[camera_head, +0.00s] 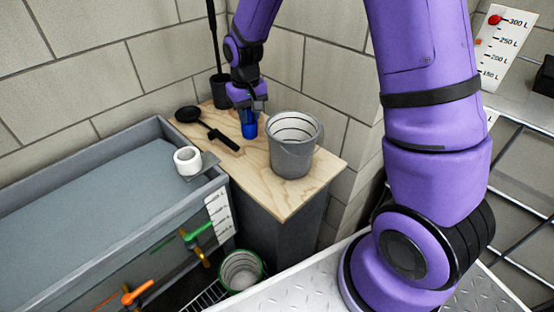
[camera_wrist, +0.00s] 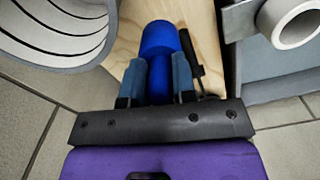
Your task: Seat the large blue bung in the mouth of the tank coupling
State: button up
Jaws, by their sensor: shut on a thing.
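The large blue bung (camera_head: 249,129) is between the fingers of my gripper (camera_head: 248,106), which is shut on it over the wooden top. Its broad blue end also shows beyond the fingertips in the wrist view (camera_wrist: 159,38). I cannot tell whether its lower end touches the wood. The tank coupling (camera_head: 187,160) is a short white ring on a grey bracket at the tank's right rim. Its mouth looks open and empty, and it lies left of and nearer than my gripper. Part of it shows at the upper right of the wrist view (camera_wrist: 292,22).
A grey bucket (camera_head: 291,157) stands right of the bung on the wooden top (camera_head: 280,198). A black ladle-like tool (camera_head: 211,130) lies to its left. The grey tank (camera_head: 90,205) fills the left. A green-rimmed bucket (camera_head: 242,271) sits below, near valve handles.

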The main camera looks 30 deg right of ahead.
notch_tip(320, 180, down, 10)
jog(key=shift+f, duration=0.1)
dwell(0.4)
jog(key=shift+f, duration=0.1)
jog(key=o, duration=0.9)
jog(key=shift+o, duration=0.2)
notch_tip(320, 180, up, 12)
jog(key=shift+r, duration=0.2)
